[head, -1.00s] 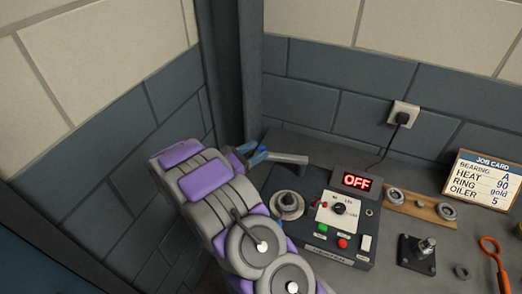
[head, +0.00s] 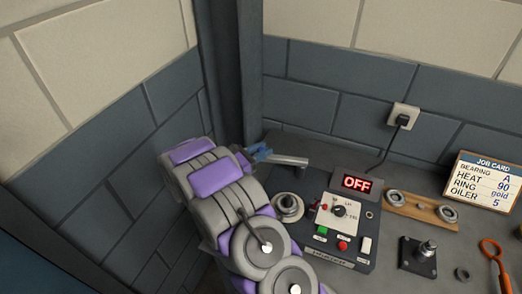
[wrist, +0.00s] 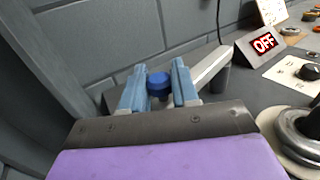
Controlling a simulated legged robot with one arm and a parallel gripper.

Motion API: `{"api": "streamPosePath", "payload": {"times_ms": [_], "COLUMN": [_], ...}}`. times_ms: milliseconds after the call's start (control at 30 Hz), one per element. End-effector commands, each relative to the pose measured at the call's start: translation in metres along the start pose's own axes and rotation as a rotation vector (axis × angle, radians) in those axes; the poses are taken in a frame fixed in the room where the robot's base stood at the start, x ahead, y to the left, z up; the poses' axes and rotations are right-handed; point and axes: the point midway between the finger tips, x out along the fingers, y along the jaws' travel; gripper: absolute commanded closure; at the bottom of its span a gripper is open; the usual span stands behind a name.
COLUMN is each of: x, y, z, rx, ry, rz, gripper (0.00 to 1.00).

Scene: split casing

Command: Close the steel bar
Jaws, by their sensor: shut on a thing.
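The steel bar (head: 288,160) is a grey arm at the back left of the heater unit (head: 333,238). It also shows in the wrist view (wrist: 212,66), running from a blue knob (wrist: 158,85) to a dark post (wrist: 220,80) at the right. My gripper (wrist: 159,88) has its blue fingers on either side of the knob and is shut on it. In the head view my gripper (head: 260,153) is at the bar's left end, partly hidden by my arm. The ringed steel post (head: 288,206) on the unit stands apart from the bar, with nothing across its top.
The display (head: 356,183) reads OFF. A wooden rack (head: 422,206) with rings, a black base with a shaft (head: 418,256), a small ring (head: 462,273), an orange-handled tool (head: 491,246) and the job card (head: 484,180) are to the right. Walls close in at the back left.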

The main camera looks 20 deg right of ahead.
Motion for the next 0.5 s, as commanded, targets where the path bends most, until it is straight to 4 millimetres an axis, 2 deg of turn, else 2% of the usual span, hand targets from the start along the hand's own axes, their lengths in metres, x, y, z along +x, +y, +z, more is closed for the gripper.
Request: {"api": "streamPosePath", "payload": {"times_ms": [133,500], "x": [-0.0001,0.0001], "y": [0.0003,0.0002], "z": [0.0009,0.0014], "rx": [0.001,0.002], "ry": [-0.001,-0.002], "rz": [0.001,0.001], "gripper": [1.00,1.00]}}
